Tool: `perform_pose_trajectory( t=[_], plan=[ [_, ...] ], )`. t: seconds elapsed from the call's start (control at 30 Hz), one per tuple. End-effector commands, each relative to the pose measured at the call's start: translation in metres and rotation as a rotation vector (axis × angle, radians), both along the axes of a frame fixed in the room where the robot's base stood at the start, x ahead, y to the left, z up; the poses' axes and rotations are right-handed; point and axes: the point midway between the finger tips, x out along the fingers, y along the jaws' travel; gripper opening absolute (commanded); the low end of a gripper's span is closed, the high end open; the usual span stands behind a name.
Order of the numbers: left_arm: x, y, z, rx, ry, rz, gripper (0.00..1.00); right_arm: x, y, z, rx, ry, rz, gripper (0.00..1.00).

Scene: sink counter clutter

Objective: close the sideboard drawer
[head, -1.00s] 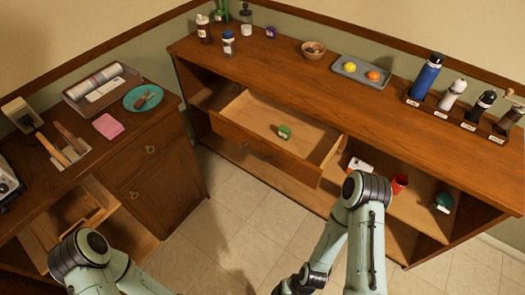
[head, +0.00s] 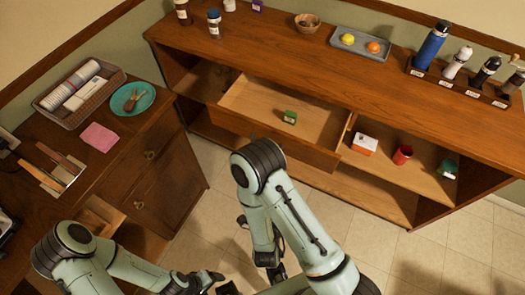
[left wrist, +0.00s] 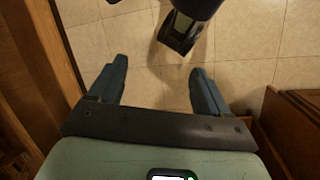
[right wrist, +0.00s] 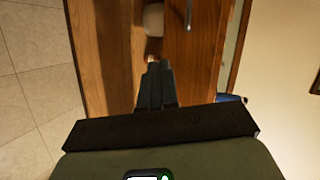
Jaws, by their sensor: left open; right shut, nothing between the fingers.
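My right gripper (right wrist: 155,85) is shut and empty. In the right wrist view its tips point toward a wooden front with a bar handle (right wrist: 189,14); contact cannot be told. My left gripper (left wrist: 155,88) is open and empty above the tiled floor. In the head view it is low in the picture (head: 222,282), well in front of the sideboard (head: 400,115).
The sideboard top holds a bowl (head: 307,23), a grey tray (head: 362,44) and a rack of bottles (head: 457,83). A red cup (head: 402,155) and a white-and-orange box (head: 364,144) stand on the shelf right of the drawer. A side cabinet (head: 160,190) stands at left.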

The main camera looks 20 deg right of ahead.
Motion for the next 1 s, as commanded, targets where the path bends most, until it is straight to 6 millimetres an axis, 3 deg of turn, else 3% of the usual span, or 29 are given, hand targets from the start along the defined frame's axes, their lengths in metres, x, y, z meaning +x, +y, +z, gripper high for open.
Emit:
perform_pose_trajectory(
  t=[0.07, 0.17, 0.53, 1.0],
  plan=[
    [0.0, 0.0, 0.0, 0.0, 0.001, 0.0, 0.78, 0.002, 0.002, 0.014, 0.011, -0.082, -0.013, 0.0],
    [-0.002, 0.0, -0.003, -0.001, 0.003, -0.001, 0.78, 0.003, 0.002, 0.02, 0.019, -0.126, -0.021, 0.0],
    [-0.022, 0.0, -0.048, 0.0, 0.027, -0.001, 0.78, 0.024, -0.011, 0.01, 0.025, -0.131, -0.025, 0.0],
    [-0.018, 0.0, -0.111, 0.008, -0.014, 0.011, 0.78, 0.044, -0.023, 0.004, 0.024, -0.129, -0.025, 0.0]
  ],
)
